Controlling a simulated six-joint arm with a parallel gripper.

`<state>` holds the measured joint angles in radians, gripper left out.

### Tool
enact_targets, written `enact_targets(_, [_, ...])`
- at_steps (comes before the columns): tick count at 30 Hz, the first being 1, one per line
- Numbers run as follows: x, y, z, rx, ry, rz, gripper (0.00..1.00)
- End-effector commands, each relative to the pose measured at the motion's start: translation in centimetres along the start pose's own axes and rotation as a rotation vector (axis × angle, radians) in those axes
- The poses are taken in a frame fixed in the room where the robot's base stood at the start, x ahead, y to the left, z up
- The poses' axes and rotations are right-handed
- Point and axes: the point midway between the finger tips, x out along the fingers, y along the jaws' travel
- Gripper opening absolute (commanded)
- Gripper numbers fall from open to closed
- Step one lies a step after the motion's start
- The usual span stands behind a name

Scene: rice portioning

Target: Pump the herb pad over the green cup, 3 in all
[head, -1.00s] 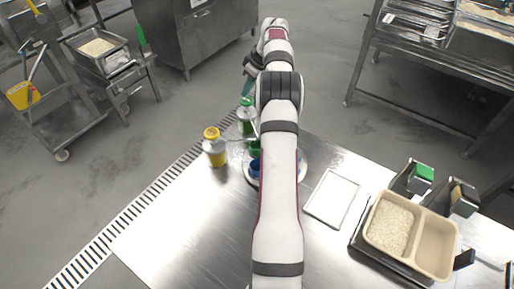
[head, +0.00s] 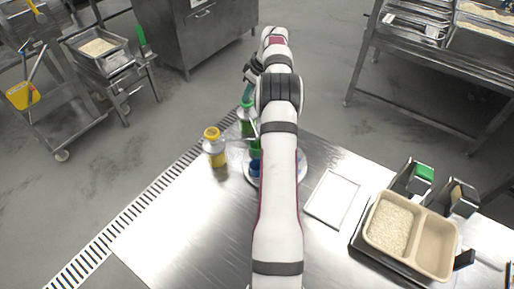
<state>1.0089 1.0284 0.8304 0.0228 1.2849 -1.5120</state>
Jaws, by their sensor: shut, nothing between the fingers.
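A bottle with a green top (head: 246,122) stands near the far left edge of the steel table; its green top appears to be the herb pad. My gripper (head: 247,94) is shut and empty, at the top of this bottle. I cannot tell if it touches the pad. The green cup (head: 255,148) stands just in front of the bottle, partly hidden by my arm. What is inside the cup cannot be seen.
A blue cup (head: 254,169) stands beside the green cup on a round plate (head: 303,168). A yellow-topped bottle (head: 214,150) stands to the left. A white-rimmed tray (head: 332,198) and a rice container (head: 389,224) lie to the right. The front left table is clear.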

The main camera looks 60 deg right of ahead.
Motion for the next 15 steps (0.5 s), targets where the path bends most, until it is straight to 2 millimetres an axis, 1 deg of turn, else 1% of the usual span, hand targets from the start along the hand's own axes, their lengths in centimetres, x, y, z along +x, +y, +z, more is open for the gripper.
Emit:
enact_targets(6, [0.84, -0.06, 0.42, 0.001, -0.003, -0.003, 0.0])
enact_targets(15, [0.57, -0.04, 0.3, 0.0, -0.003, -0.003, 0.0])
